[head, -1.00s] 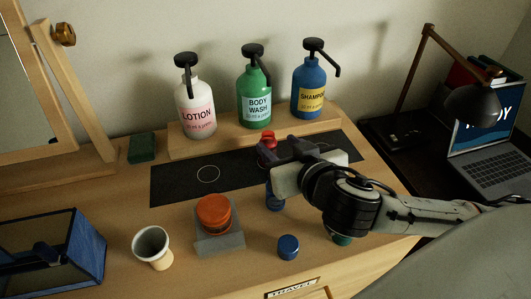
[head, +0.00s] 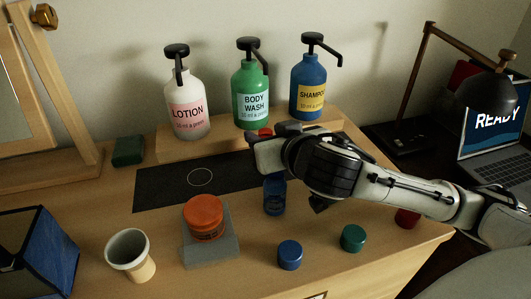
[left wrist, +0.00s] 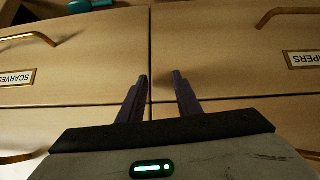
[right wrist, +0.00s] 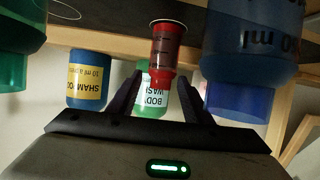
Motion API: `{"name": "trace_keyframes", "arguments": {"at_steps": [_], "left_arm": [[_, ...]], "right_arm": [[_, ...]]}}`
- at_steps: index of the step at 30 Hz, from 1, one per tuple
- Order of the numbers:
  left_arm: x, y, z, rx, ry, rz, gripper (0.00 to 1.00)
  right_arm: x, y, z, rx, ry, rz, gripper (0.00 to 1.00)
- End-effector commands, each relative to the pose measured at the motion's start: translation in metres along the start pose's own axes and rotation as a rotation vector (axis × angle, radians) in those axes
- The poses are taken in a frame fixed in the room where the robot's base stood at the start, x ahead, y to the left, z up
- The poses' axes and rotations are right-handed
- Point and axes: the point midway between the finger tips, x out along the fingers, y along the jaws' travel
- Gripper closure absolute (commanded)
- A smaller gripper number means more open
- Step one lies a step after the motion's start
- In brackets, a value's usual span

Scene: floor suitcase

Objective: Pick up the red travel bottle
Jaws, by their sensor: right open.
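The red travel bottle shows in the head view only as a small red part (head: 265,132) behind my right gripper (head: 268,141). In the right wrist view the red bottle (right wrist: 165,52) is translucent and lies ahead of and between the parted fingertips of that gripper (right wrist: 160,78). The jaws are open, and I cannot tell whether a finger touches the bottle. My left gripper (left wrist: 160,77) is open and empty, facing drawer fronts in the left wrist view.
A blue travel bottle (head: 275,196) stands close below my right gripper. Lotion (head: 186,108), body wash (head: 251,98) and shampoo (head: 308,90) pumps stand on the shelf behind. Blue (head: 290,255), green (head: 353,238) and red (head: 408,218) caps lie in front. An orange jar (head: 204,217) and a cup (head: 130,255) stand left.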

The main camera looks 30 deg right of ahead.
Motion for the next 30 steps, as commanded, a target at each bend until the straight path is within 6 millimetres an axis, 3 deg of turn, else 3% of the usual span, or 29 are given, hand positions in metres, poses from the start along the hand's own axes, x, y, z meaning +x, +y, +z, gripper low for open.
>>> {"name": "trace_keyframes", "arguments": {"at_steps": [9,15,17,24,30], "left_arm": [[0.0,0.001,0.0,-0.002,0.002,0.001,0.69],[0.0,0.001,0.005,-0.003,-0.008,0.002,0.69],[0.0,0.001,0.007,-0.004,-0.011,0.002,0.69],[-0.001,0.002,0.008,-0.004,-0.014,0.002,0.69],[-0.007,0.002,0.001,-0.007,-0.011,0.001,0.69]], "right_arm": [[0.006,-0.001,0.0,0.001,-0.001,-0.002,0.55],[0.006,-0.001,0.001,0.001,-0.001,-0.002,0.88],[0.006,-0.001,0.0,0.001,0.0,-0.002,0.95],[0.004,-0.001,-0.004,0.002,0.001,-0.002,0.95],[-0.009,-0.001,-0.037,0.005,0.006,-0.004,0.95]]}}
